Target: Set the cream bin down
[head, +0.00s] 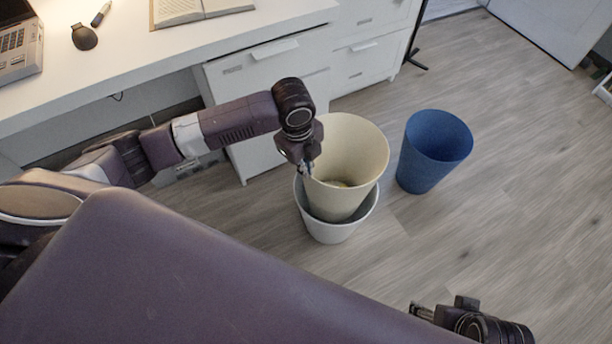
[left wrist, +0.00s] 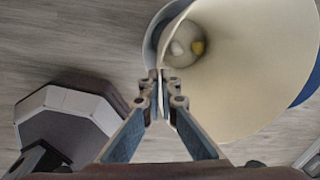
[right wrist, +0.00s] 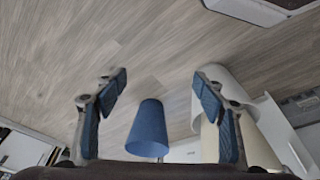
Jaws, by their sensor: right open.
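The cream bin (head: 352,150) is upright in the head view, its lower part inside or just above the pale grey bin (head: 334,232). I cannot tell whether it rests there. My left gripper (head: 308,172) is at its near-left rim. In the left wrist view the left fingers (left wrist: 160,90) are closed together on the wall of the cream bin (left wrist: 255,70). A yellow and a whitish item (left wrist: 197,47) lie at its bottom. My right gripper (right wrist: 162,85) is open and empty in the right wrist view; only part of it shows at the head view's bottom edge.
A blue bin (head: 433,155) stands on the floor right of the cream bin, close but apart. The white desk (head: 200,50) with drawers (head: 265,75) is behind and left, holding a laptop (head: 20,45) and an open book (head: 195,8). The wooden floor (head: 530,190) at right is clear.

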